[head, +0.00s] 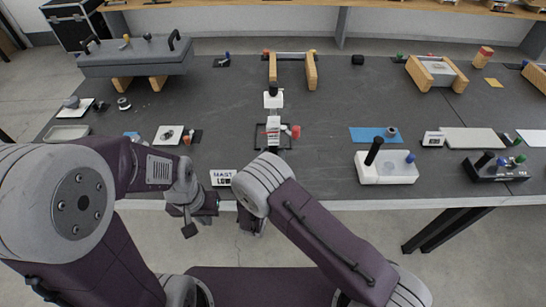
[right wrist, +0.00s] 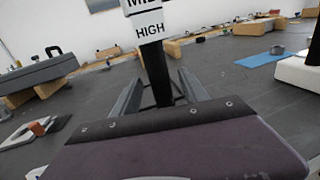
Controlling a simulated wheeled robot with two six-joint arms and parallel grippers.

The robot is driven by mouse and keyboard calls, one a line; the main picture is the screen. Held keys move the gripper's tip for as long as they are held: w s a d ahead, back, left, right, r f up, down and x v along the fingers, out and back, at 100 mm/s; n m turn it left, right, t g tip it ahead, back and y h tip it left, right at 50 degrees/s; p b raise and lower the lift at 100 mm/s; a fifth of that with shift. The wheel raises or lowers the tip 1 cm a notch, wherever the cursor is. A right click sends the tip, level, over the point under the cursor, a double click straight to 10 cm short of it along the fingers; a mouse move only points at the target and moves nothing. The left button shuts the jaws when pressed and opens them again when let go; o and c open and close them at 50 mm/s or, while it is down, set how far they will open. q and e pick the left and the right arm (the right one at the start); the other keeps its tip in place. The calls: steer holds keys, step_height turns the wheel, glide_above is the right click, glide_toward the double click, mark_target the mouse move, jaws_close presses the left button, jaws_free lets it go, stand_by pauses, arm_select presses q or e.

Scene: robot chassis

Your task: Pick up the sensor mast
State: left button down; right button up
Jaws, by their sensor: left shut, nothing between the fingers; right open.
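The sensor mast (head: 273,126) stands near the middle of the dark table, with white labels on it and a red knob beside it. In the right wrist view its dark post and white MID and HIGH labels (right wrist: 150,30) rise just ahead. My right gripper (right wrist: 160,78) is open, with one finger on each side of the post as seen from the wrist; I cannot tell whether it touches. In the head view my wrist hides most of that gripper. My left gripper (head: 190,229) is shut and empty, low at the table's front edge.
A MAST LOW sign (head: 222,177) is near the front edge. A white block with a black post (head: 387,170) and a dark unit with knobs (head: 495,167) stand to the right. A grey box on wooden blocks (head: 137,60) is at back left.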

steer(key=x, duration=0.5)
steer(key=shift+f, duration=0.2)
steer(key=shift+s, duration=0.1)
jaws_close()
stand_by(1.0)
